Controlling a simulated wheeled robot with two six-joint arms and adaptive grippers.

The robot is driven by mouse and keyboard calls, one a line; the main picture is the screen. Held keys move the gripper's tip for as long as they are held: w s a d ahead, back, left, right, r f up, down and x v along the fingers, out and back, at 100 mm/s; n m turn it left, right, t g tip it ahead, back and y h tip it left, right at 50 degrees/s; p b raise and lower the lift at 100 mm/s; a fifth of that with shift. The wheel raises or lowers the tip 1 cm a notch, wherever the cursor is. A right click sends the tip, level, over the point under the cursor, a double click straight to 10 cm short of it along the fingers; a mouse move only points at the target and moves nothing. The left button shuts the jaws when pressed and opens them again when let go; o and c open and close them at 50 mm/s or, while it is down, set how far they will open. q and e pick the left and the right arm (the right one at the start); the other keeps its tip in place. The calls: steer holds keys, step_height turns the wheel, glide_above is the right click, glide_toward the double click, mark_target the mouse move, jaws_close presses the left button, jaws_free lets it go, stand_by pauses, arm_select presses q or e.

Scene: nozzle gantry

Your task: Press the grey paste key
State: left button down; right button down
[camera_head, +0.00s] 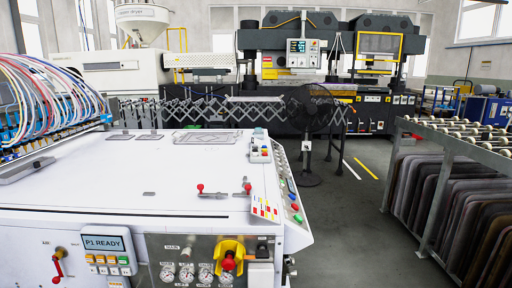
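A small control panel (107,250) is on the front of the white machine at the lower left. Its display (104,243) reads "P1 READY". Under the display are two short rows of small keys (107,264), several orange or yellow, with green ones at the right and some pale ones. The keys are too small to tell which is the grey paste key. Neither of my grippers is in view, and nothing covers the panel.
The white machine top (130,180) is broad, with small red-knobbed levers (201,188). A red crank handle (57,268) is left of the panel. Gauges and a red knob on yellow (228,262) are to its right. A rack of dark sheets (450,200) stands far right.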

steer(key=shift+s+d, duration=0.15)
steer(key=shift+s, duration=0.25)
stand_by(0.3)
